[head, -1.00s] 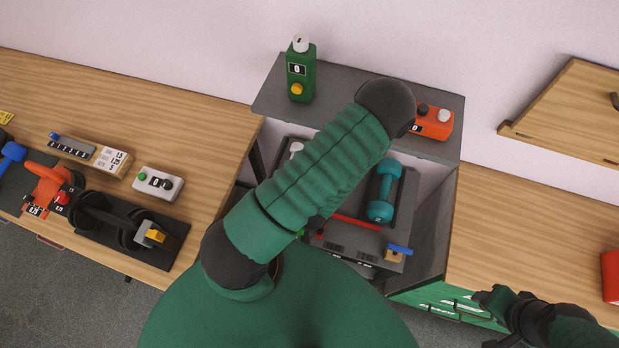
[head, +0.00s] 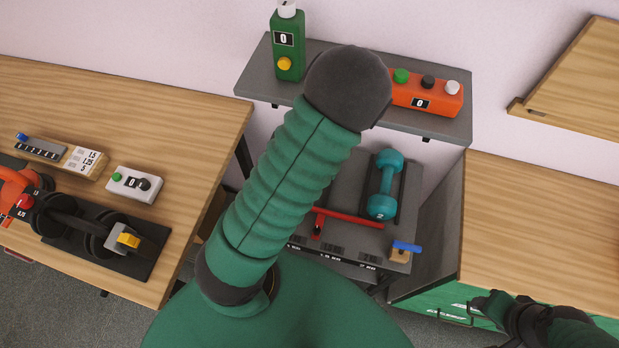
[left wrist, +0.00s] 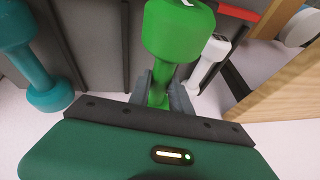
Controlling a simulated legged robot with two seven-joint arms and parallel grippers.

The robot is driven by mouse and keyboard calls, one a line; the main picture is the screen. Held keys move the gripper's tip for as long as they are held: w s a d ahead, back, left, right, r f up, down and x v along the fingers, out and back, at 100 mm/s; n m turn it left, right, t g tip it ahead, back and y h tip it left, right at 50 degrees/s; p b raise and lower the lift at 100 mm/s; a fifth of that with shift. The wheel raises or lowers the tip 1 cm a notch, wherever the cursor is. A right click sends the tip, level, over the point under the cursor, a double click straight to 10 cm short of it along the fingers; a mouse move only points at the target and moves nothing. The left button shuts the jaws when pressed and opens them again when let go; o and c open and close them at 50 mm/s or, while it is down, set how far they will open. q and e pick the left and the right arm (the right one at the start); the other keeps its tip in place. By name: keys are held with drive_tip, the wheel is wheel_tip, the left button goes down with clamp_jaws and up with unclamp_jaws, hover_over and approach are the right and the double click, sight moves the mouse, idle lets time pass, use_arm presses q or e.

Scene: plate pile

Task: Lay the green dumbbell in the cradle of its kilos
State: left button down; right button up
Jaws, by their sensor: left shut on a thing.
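In the left wrist view my left gripper (left wrist: 162,95) is shut around the handle of a green dumbbell (left wrist: 180,28), one head pointing away from the palm. In the head view my left arm hides this gripper and the green dumbbell. A white dumbbell (left wrist: 212,58) shows beside the green one in the left wrist view. My right gripper (head: 487,303) is at the lower right, away from the rack.
A red bar (head: 350,217) and a blue-handled part (head: 406,247) are at the rack's front. A grey shelf (head: 330,97) behind holds a green device (head: 288,50) and an orange button box (head: 428,97). Wooden tables flank the rack; the right one (head: 540,230) is mostly clear.

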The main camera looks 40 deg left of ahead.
use_arm(q)
drive_tip(key=w+a, duration=0.1)
drive_tip(key=w, duration=0.1)
drive_tip(key=w+a, duration=0.1)
drive_tip(key=w, duration=0.1)
drive_tip(key=shift+a, duration=0.2)
drive_tip(key=shift+f, duration=0.9)
wheel_tip(320, 180, down, 5)
drive_tip(key=shift+r, duration=0.15)
drive_tip(key=shift+w+f, duration=0.25)
drive_tip(key=c, duration=1.2)
unclamp_jaws()
drive_tip(key=shift+s, duration=0.1)
